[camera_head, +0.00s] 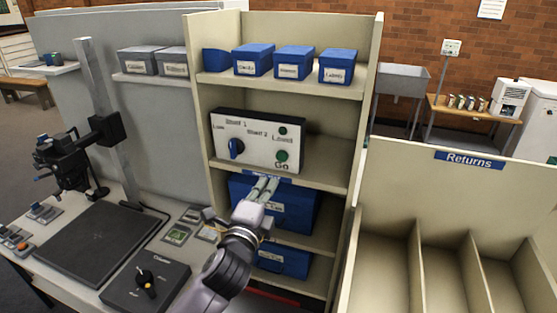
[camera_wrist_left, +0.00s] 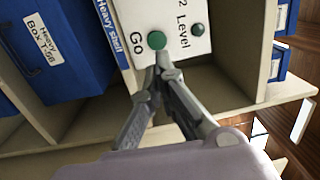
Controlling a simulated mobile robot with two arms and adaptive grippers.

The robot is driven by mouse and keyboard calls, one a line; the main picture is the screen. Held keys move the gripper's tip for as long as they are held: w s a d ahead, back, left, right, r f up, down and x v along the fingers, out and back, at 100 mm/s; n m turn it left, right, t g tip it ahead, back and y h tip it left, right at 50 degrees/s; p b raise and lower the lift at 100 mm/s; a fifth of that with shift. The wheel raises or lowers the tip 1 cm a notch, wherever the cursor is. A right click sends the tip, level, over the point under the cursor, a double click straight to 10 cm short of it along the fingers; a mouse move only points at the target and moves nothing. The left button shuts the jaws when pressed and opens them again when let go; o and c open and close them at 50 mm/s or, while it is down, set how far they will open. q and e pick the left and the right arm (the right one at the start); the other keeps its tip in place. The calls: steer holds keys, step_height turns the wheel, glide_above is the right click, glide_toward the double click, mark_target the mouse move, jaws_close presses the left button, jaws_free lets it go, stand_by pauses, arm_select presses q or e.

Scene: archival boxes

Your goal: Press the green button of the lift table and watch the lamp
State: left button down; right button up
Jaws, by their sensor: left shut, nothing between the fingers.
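The white control panel (camera_head: 258,141) stands on a shelf of the beige unit. Its round green button (camera_head: 282,155) is marked "Go" and also shows in the left wrist view (camera_wrist_left: 156,40). The lamp (camera_head: 283,130) beside "Level" is dark green and looks unlit; it also shows in the left wrist view (camera_wrist_left: 197,29). My right gripper is out of view.
Blue boxes (camera_head: 295,63) stand on the shelf above the panel, and a large blue box (camera_head: 300,205) stands below, partly behind my gripper. The Returns bin (camera_head: 388,180) is at the right. A black dial box (camera_head: 145,285) and a copy stand (camera_head: 95,240) are at the left.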

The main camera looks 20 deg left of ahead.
mark_target(281, 156)
arm_select(q)
steer(key=w+p, duration=0.1)
steer(key=w, duration=0.6)
steer(key=w+p, duration=0.1)
steer(key=w, duration=0.2)
steer(key=shift+w+a+r+p, duration=0.1)
steer(key=shift+w+r+p, duration=0.05)
steer(key=shift+r+p, duration=0.2)
